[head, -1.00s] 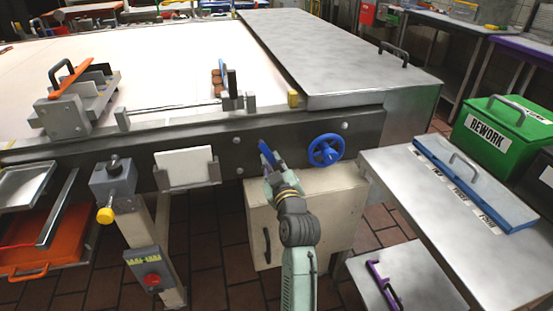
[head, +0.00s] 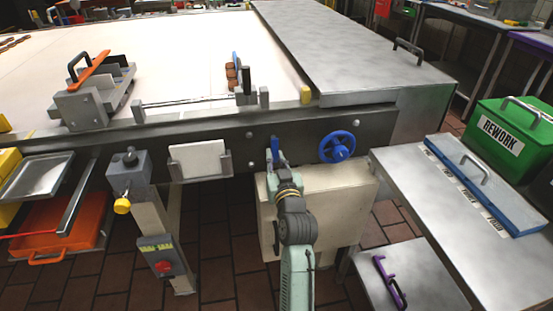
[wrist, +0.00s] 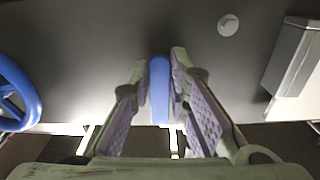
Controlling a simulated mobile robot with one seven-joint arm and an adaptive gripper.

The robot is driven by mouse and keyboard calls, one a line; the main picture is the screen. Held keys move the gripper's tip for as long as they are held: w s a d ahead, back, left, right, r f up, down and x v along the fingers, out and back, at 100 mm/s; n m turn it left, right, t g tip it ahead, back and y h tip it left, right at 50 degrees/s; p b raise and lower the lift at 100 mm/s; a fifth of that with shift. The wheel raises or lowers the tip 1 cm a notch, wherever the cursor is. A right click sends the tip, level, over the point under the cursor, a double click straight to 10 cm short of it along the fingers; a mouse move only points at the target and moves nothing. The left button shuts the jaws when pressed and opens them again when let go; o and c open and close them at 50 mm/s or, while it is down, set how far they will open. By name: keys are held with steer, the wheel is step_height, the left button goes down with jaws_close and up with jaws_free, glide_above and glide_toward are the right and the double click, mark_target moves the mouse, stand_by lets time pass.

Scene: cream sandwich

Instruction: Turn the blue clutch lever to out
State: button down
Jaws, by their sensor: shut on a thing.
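The blue clutch lever (head: 275,146) is on the dark front rail of the long table, left of the blue handwheel (head: 337,147). It stands close to upright in the head view. In the wrist view the lever (wrist: 160,90) runs up and down between my two fingers. My gripper (head: 276,160) is shut on the lever, with a finger on each side. In the wrist view my gripper (wrist: 163,85) hides part of the lever's sides. No marking for the lever's positions can be made out.
A white plate in a holder (head: 198,160) is on the rail to the left. A grey post with a yellow knob (head: 122,205) stands further left. A pale cabinet (head: 340,205) is below the rail. A steel side table (head: 420,195) stands to the right.

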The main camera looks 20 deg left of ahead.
steer(key=shift+r, duration=0.1)
steer(key=c, duration=1.5)
jaws_free()
steer(key=v, duration=1.2)
